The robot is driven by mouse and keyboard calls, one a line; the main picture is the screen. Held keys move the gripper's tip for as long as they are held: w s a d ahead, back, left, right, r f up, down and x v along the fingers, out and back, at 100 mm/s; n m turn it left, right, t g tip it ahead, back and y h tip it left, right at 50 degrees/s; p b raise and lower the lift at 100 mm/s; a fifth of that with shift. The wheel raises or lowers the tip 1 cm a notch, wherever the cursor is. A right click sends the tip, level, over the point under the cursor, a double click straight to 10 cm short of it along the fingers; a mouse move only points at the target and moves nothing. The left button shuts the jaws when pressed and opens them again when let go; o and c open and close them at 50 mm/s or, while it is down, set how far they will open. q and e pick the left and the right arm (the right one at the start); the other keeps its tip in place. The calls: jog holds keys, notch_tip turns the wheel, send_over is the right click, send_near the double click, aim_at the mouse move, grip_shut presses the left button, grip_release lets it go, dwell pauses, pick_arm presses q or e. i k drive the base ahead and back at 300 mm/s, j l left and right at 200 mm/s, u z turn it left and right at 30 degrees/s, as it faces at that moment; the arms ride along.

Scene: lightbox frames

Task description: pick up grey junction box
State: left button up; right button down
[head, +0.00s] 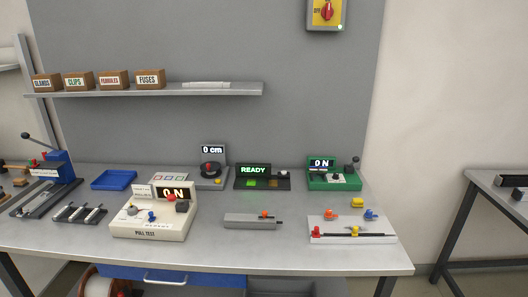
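A low, long grey box (245,221) lies on the workbench (285,258), right of centre and near the front. It has an orange knob on top and a dark tip at its right end. It is the thing that looks most like the grey junction box, but I cannot tell for sure. Nothing touches it. Neither of my grippers is in view.
A cream pull-test device (152,228) stands left of the grey box. A white fixture (350,239) with a dark rod lies to its right. A READY display unit (262,182) and a green device (334,182) stand behind. Bare bench surrounds the box.

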aim_at(230, 220)
jog(key=i+l, duration=0.1)
jog(key=i, duration=0.35)
jog(key=i+l, duration=0.1)
jog(key=i, duration=0.35)
